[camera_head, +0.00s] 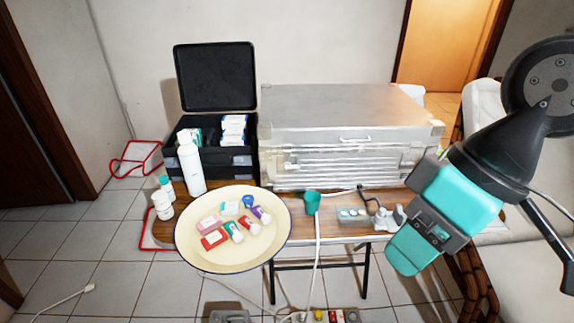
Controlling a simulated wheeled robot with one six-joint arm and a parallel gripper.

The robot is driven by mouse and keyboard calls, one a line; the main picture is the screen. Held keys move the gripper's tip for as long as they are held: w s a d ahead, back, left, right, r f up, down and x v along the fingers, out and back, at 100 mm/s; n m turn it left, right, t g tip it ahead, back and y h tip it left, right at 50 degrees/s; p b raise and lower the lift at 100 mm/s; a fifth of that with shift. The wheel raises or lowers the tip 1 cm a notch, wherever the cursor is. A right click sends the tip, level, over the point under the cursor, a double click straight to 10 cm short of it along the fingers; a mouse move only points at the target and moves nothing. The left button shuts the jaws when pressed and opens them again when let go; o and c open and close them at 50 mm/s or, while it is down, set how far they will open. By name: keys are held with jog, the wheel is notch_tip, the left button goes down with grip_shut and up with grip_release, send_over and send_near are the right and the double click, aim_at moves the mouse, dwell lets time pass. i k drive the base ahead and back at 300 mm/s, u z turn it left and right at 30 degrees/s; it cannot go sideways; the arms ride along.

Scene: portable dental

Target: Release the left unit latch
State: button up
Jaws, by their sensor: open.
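A silver metal dental unit (330,105) stands closed on the wooden table (375,203), its louvred front facing me. A small light fitting (291,165) sits on the left part of its front; it looks like the left latch, but it is too small to tell its state. A handle (355,140) shows at the upper middle of the front. My gripper (428,222) is open, with teal parts, in front of the unit's right end and nearer to me. It is apart from the left fitting and holds nothing visible. My arm hides part of the area right of the unit.
A cream oval tray (190,248) with several small boxes and bottles stands at the front left. A white bottle (191,168) and an open black case (215,80) stand left of the unit. A green cup (312,202) and a hanging white hose are in front of it.

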aim_at(287, 166)
jog(key=z, duration=1.35)
jog(key=k, duration=0.7)
jog(key=u, duration=1.35)
jog(key=i, duration=0.5)
